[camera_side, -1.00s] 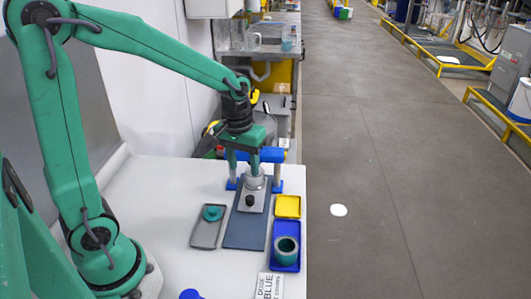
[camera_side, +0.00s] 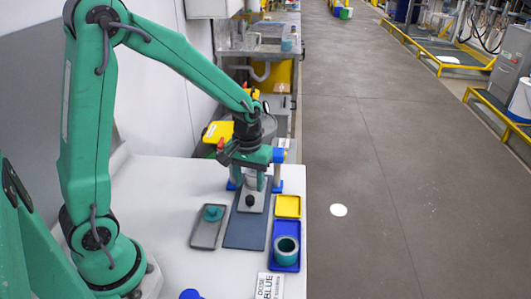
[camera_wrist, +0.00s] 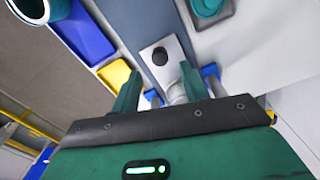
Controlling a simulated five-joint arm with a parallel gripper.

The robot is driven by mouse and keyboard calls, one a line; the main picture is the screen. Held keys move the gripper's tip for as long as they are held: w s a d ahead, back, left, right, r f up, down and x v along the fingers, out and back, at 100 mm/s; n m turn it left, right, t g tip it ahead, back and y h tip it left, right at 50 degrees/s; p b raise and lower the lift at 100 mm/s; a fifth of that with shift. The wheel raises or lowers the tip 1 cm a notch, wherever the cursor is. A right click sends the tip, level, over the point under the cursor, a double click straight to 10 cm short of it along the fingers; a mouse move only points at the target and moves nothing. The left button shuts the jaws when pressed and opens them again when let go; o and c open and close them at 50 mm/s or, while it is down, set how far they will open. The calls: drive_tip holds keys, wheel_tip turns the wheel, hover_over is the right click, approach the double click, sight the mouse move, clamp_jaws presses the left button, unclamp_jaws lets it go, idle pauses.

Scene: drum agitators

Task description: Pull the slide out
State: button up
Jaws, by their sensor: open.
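The slide is a light metal plate (camera_side: 260,203) with a black knob (camera_side: 250,201), lying on a dark blue-grey base strip (camera_side: 245,232). In the wrist view the knob (camera_wrist: 160,56) stands just beyond my fingertips, on the plate (camera_wrist: 172,74). My gripper (camera_side: 257,180) is open and tilted above the far end of the plate. In the wrist view its two fingers (camera_wrist: 160,85) are apart, with a pale cylinder (camera_wrist: 176,93) showing between them. I cannot tell whether they touch anything. The gripper hides much of the blue crossbar (camera_side: 279,156) behind the plate.
A grey tray with a teal knobbed part (camera_side: 212,213) lies left of the strip. A label card (camera_side: 268,285) is in front. Posts with blue feet (camera_side: 277,186) flank the plate.

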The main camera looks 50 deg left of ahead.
sight(250, 198)
drive_tip(key=shift+f, duration=2.45)
drive_tip(key=shift+c, duration=0.3)
clamp_jaws()
